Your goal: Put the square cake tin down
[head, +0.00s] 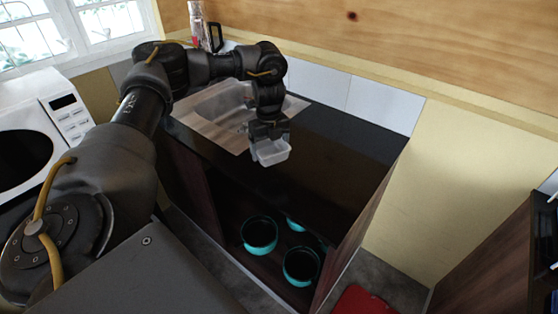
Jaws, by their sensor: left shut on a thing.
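The square cake tin (272,152) is a small, pale grey, open-topped tin. My left gripper (268,136) comes down from above and is shut on it. The tin hangs over the front part of the black counter (335,145), near its front edge. I cannot tell whether the tin touches the counter. The fingertips are partly hidden at the tin's rim. My right gripper is not in view.
A sink (222,103) is set in the counter to the left. Teal pots (259,234) stand in the open cabinet below. A white microwave (60,115) is at the left. The counter's right part is clear. A red object (362,300) lies on the floor.

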